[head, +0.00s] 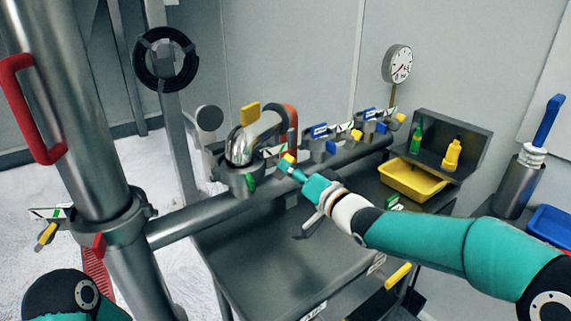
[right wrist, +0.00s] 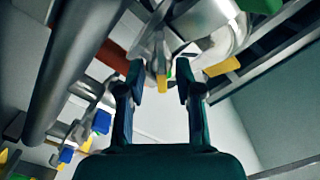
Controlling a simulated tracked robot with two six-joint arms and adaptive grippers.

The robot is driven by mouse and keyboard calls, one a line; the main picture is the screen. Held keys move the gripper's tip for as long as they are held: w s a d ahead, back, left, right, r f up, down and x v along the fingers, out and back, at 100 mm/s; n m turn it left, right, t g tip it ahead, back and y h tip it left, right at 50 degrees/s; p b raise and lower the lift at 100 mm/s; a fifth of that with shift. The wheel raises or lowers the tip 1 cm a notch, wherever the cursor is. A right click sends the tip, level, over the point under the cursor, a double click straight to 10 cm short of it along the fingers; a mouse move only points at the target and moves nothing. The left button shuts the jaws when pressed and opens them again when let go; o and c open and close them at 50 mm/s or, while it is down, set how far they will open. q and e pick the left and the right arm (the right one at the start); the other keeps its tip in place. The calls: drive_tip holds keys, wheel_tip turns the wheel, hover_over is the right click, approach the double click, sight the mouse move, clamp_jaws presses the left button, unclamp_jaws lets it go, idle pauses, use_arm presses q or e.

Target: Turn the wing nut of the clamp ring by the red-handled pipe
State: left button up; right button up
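A clamp ring (head: 241,181) sits around the base of a shiny curved pipe (head: 240,148), beside a red part (head: 292,125). Its yellow wing nut (head: 289,158) sticks out to the right. My right gripper (head: 291,166) is at this nut. In the right wrist view its fingers (right wrist: 160,78) are apart, with the yellow nut (right wrist: 161,81) between or just beyond the tips; contact cannot be told. A thick upright pipe with a red handle (head: 20,110) stands at left; its clamp ring (head: 122,217) has a yellow nut (head: 46,234). My left gripper is out of view.
A horizontal pipe (head: 195,217) runs under the clamps. Blue-handled valves (head: 319,131) line its far end. A yellow tray (head: 412,179), small bottles (head: 452,154) and a gauge (head: 397,63) are behind. The grey tabletop (head: 275,255) is mostly clear.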

drive_tip(key=shift+x, duration=1.15)
clamp_jaws()
